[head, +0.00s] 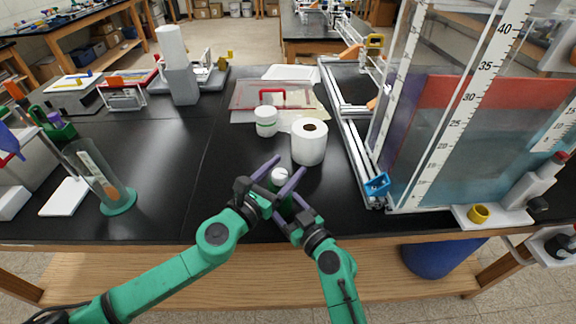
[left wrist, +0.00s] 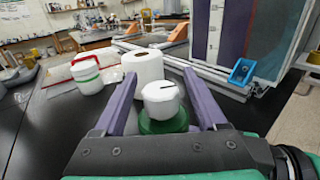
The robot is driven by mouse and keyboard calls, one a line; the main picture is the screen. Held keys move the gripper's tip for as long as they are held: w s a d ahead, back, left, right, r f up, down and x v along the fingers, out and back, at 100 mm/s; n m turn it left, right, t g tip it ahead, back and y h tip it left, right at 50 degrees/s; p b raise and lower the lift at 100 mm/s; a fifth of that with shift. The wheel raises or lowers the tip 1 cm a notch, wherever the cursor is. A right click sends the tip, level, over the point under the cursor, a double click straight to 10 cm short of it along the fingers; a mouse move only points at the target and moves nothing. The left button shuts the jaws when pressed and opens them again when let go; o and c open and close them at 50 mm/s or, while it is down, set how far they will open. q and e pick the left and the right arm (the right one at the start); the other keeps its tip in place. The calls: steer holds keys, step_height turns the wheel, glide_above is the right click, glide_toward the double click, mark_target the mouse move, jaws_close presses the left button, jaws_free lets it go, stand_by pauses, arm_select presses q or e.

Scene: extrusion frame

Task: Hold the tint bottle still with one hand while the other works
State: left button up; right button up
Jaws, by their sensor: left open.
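The tint bottle, green with a white cap (head: 280,175), stands upright near the table's front edge. In the left wrist view its white cap (left wrist: 162,98) and green shoulder (left wrist: 163,124) lie between my fingers. My left gripper (head: 291,164) is open, with one purple finger on each side of the cap; gaps show beside the cap in the left wrist view (left wrist: 160,74). My right gripper (head: 288,210) is low at the bottle's near side, its fingers around the lower body. Whether they press on it is hidden.
A white paper roll (head: 309,146) and a white jar with a green band (head: 265,124) stand just behind the bottle. The extrusion frame (head: 352,150) and a tall scaled tank (head: 455,130) are to the right. A glass cylinder (head: 103,180) stands left; the table between is clear.

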arm_select(q)
steer(key=shift+w+d, duration=0.4)
steer(key=shift+w, duration=0.15)
jaws_close()
steer(key=m+g+h, duration=0.1)
steer(key=g+h, duration=0.1)
steer(key=m+g+h, duration=0.1)
steer(key=shift+s+d+r+m, duration=0.1)
steer(key=shift+s+d+m, duration=0.15)
steer(key=shift+d+m, duration=0.1)
steer(key=shift+s+d+f+m+g+h, duration=0.1)
steer(key=shift+s+m+g+h, duration=0.45)
steer(key=shift+m+g, duration=2.2)
steer(key=shift+s+d+f+m+g+h, duration=0.2)
steer(key=shift+s+m+g, duration=0.95)
steer(key=shift+g, duration=2.55)
steer(key=shift+s+a+r+m+g+h, duration=0.15)
steer(key=shift+m+g+h, duration=0.4)
steer(key=shift+m+g, duration=2.4)
steer(key=shift+n+g, duration=0.3)
steer(key=shift+g, duration=0.2)
